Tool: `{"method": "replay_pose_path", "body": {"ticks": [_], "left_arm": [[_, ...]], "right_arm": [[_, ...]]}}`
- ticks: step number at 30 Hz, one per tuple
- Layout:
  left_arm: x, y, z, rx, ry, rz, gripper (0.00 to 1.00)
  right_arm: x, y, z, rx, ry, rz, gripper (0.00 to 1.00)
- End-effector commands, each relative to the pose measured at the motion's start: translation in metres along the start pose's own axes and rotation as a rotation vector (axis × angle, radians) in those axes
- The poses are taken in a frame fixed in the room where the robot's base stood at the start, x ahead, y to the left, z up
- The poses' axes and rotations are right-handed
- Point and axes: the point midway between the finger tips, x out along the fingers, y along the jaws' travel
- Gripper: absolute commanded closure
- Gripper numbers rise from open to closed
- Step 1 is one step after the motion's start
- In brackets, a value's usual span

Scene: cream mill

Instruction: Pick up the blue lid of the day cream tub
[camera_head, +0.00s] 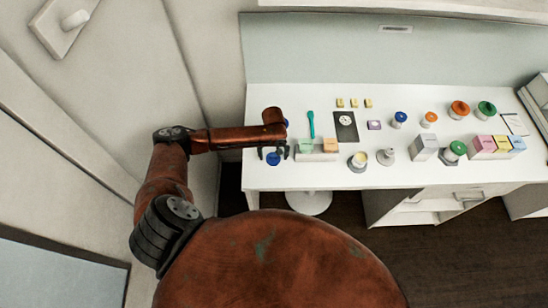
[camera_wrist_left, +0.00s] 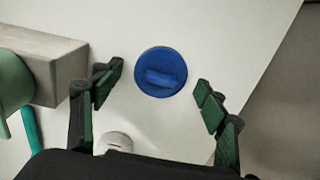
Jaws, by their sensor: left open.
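The blue lid (camera_head: 273,159) lies flat near the left front edge of the white table. In the left wrist view the round blue lid (camera_wrist_left: 160,62) shows a raised bar across its middle. My left gripper (camera_head: 274,153) is over the lid. In the left wrist view its two dark green fingers (camera_wrist_left: 158,88) are spread open, one on each side of the lid, with gaps to it. An open tub with pale yellow cream (camera_head: 359,160) stands farther right; I cannot tell whether it is the day cream tub. My right gripper is not in view.
A grey block (camera_wrist_left: 50,65) with a green piece stands close to the left finger. A small whitish object (camera_wrist_left: 115,142) lies near the gripper base. The table edge runs close to the right finger. A blue-topped tub (camera_head: 400,117) and several other containers stand farther right.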

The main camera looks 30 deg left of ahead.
Motion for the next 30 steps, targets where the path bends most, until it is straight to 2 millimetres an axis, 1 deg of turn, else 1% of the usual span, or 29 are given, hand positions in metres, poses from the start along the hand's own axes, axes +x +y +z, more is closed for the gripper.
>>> {"method": "replay_pose_path", "body": {"ticks": [3, 8, 11, 20, 30], "left_arm": [[0.0055, 0.0001, 0.0008, 0.002, -0.001, -0.001, 0.33], [0.0058, 0.0000, 0.0008, 0.002, 0.000, 0.000, 0.33], [0.0057, -0.0001, 0.0007, 0.002, 0.000, 0.000, 0.38], [0.0055, -0.0001, 0.0007, 0.001, 0.000, 0.000, 0.59], [0.0025, 0.0001, 0.0003, 0.001, 0.001, 0.001, 0.59]], "right_arm": [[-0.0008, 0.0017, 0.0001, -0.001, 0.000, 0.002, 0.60], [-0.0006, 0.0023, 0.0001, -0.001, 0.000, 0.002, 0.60], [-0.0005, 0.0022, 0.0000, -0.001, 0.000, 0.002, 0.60], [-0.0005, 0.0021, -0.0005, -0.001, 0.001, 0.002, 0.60], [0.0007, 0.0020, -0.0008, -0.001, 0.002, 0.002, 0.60]]}}
